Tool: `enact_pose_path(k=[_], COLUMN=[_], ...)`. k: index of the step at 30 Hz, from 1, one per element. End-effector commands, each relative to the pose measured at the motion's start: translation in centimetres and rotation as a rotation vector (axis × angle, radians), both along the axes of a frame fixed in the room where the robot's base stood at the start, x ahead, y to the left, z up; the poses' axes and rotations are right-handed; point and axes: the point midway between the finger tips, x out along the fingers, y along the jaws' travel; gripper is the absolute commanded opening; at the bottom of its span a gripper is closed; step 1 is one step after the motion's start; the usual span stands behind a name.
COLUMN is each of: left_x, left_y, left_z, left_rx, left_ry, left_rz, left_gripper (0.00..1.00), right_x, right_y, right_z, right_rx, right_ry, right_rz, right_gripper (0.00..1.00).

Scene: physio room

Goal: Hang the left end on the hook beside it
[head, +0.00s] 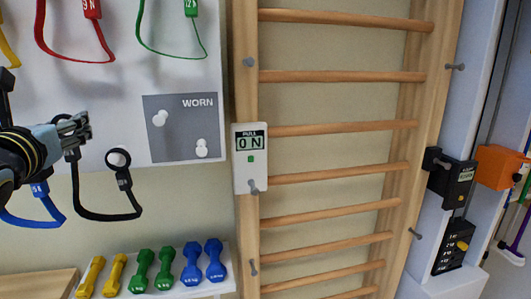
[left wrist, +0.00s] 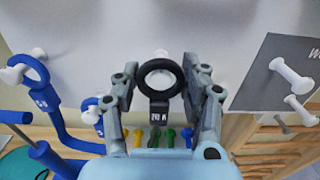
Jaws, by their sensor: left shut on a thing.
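A black band (head: 105,217) hangs in a loop below the white board in the head view. Its right end is a black ring (head: 118,158) at the board's lower edge. My left gripper (head: 80,130) is shut on the band's left end. In the left wrist view the left end's black ring (left wrist: 160,77) stands upright between the fingers, with its label block below. A pale hook (left wrist: 160,54) shows just behind the ring's top; I cannot tell whether they touch. My right gripper is not in view.
A blue band (head: 45,212) hangs close below my left gripper. A grey WORN panel (head: 180,155) with white pegs is to the right. Dumbbells stand on a shelf (head: 205,287) below. A wooden wall ladder (head: 340,76) with a pull gauge (head: 248,180) stands further right.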

Motion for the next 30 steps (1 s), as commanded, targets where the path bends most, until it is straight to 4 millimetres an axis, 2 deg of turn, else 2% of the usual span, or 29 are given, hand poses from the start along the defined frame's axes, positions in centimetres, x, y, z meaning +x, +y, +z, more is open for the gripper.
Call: enact_pose_path(k=[22,30], left_x=[1.8,1.8], left_y=[0.4,0.4], left_z=[0.0,-0.2], left_rx=[0.0,0.0], left_ry=[0.0,0.0], left_rz=[0.0,0.0], left_gripper=[0.0,0.0], right_x=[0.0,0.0], right_y=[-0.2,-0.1], right_z=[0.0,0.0], right_rx=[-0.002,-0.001], right_ry=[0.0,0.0], right_rz=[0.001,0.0], right_gripper=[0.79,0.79])
